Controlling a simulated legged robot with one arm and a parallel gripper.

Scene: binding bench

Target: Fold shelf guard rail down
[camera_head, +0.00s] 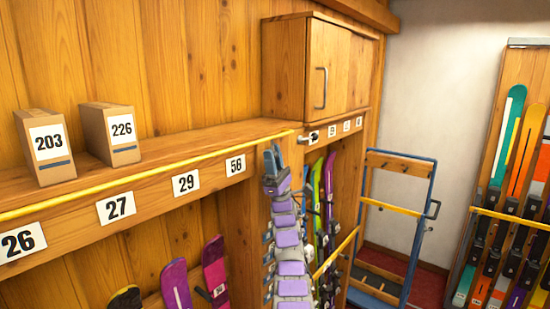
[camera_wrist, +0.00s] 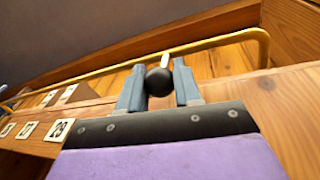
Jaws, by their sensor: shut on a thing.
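The yellow guard rail (camera_head: 150,170) runs along the front edge of the wooden shelf (camera_head: 190,143) in the head view. In the wrist view the rail (camera_wrist: 200,45) passes beyond my fingers, and its right end bends down toward the shelf. My gripper (camera_wrist: 160,85) has its two blue-grey fingers shut on a black ball knob (camera_wrist: 158,82), with a short white piece above it. In the head view my gripper (camera_head: 273,158) is at the right end of the rail, and the knob is not clear there. The rail's exact tilt is hard to tell.
Boxes marked 203 (camera_head: 45,147) and 226 (camera_head: 111,134) stand on the shelf behind the rail. A wooden cabinet (camera_head: 312,65) with a handle closes off the shelf's right end. Skis and snowboards stand below. A blue-framed rack (camera_head: 395,215) is farther right.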

